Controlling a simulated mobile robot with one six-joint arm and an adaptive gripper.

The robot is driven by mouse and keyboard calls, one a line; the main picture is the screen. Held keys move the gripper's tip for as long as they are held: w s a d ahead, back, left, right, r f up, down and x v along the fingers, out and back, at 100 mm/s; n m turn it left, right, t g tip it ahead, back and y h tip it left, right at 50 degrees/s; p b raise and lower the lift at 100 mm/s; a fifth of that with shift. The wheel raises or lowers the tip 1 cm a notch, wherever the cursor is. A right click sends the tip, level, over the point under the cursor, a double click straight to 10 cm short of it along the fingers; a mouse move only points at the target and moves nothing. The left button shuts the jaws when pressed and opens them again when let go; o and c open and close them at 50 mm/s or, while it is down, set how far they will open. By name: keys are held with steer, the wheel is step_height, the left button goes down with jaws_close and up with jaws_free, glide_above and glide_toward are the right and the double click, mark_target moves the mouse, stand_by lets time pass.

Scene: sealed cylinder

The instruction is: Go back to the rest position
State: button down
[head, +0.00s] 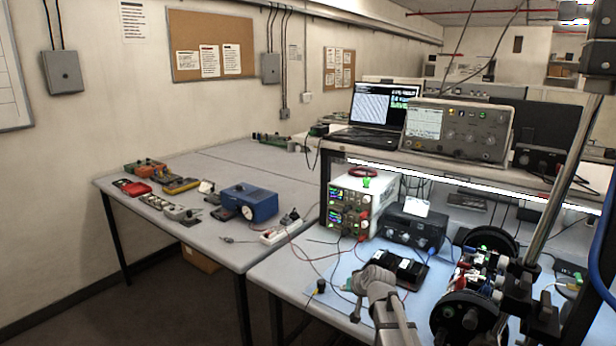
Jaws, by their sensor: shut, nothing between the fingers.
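I cannot make out my gripper in the head view. The black end disc (464,318) of a cylinder-shaped assembly is at the lower right, over the blue mat. Packed electronics (482,270) with red, blue and white parts sit behind it, and a second black disc (492,241) is at the far end. A slanted metal bar and dark parts at the right edge hide part of this area.
A jointed grey piece (373,284) rises in front of the mat. A power supply (349,204) and black boxes stand on the near bench. The shelf above holds a laptop (374,107) and an oscilloscope (457,130). The left table (210,162) carries meters and a blue box (249,202).

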steer(key=s+f+g, duration=0.1)
steer(key=s, duration=0.3)
steer(key=s+d+f+g+h, duration=0.1)
steer(key=s, duration=0.3)
steer(key=s+f+g, duration=0.2)
steer(key=s, duration=0.2)
steer(key=shift+s+d+f+n+h, duration=0.1)
steer(key=shift+s+d+n+h, duration=0.2)
steer(key=shift+d+h, duration=0.1)
steer(key=s+d+f+g+h, duration=0.1)
steer(key=s+d+g+h, duration=0.1)
steer(key=s, duration=1)
steer(key=shift+s+d+f+g+h, duration=0.25)
steer(key=shift+d+f+g+h, duration=0.1)
steer(key=shift+d+g, duration=0.65)
steer(key=shift+a, duration=0.15)
